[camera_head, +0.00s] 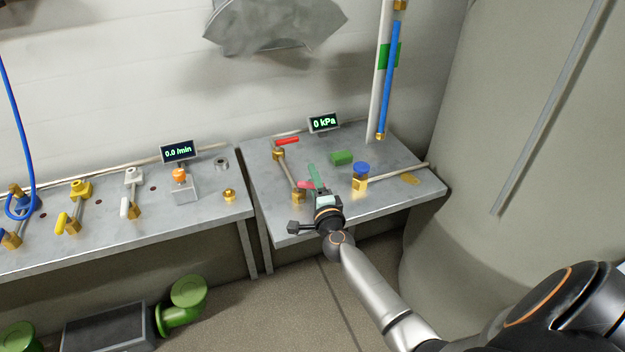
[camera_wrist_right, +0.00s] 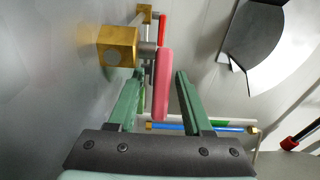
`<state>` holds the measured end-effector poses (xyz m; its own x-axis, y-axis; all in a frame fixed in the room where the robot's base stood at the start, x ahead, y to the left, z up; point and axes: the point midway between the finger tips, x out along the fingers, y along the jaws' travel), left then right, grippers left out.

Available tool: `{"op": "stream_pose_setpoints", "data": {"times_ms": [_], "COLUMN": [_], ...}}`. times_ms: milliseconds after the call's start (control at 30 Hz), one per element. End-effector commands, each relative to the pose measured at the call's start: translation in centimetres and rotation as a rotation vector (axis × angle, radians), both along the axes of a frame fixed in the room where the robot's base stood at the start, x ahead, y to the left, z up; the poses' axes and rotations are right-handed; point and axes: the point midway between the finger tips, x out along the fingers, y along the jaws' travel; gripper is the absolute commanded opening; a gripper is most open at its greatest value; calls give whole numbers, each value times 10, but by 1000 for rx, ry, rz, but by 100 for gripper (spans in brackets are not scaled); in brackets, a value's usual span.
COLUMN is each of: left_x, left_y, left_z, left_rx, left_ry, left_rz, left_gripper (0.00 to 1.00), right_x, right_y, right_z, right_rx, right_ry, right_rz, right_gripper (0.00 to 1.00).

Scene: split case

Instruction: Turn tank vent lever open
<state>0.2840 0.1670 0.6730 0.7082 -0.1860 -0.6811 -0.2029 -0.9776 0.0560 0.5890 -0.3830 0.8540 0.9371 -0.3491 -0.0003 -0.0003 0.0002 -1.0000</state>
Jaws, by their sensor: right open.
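A red lever (camera_head: 306,185) sits on a brass valve (camera_head: 299,198) near the front of the right bench. In the right wrist view the lever (camera_wrist_right: 163,85) looks pinkish red beside a brass block (camera_wrist_right: 118,46). My right gripper (camera_head: 313,170) is at this lever. A second red lever (camera_head: 287,141) is on a brass fitting at the back. No label shows which one is the tank vent lever. My left gripper is out of view.
A display (camera_head: 324,123) reads 0 kPa. A blue-and-white upright pipe (camera_head: 391,75) rises behind. The left bench (camera_head: 210,213) carries yellow and white levers.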

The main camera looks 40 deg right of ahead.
Motion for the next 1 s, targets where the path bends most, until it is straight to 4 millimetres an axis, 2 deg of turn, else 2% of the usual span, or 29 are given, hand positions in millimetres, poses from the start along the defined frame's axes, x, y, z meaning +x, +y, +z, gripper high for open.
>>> {"op": "stream_pose_setpoints", "data": {"times_ms": [133, 433, 867, 1000], "left_x": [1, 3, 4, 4], "left_y": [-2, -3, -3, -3], "left_z": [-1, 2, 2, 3], "left_rx": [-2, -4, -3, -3], "left_ry": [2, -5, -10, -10], "left_rz": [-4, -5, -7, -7], "left_gripper": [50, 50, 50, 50], "right_x": [8, 8, 8, 8], "right_y": [-3, -3, -3, -3], "right_z": [0, 0, 0, 0], "right_rx": [0, 0, 0, 0], "right_ry": [0, 0, 0, 0], "right_rz": [0, 0, 0, 0], "right_gripper": [50, 49, 0, 0]}}
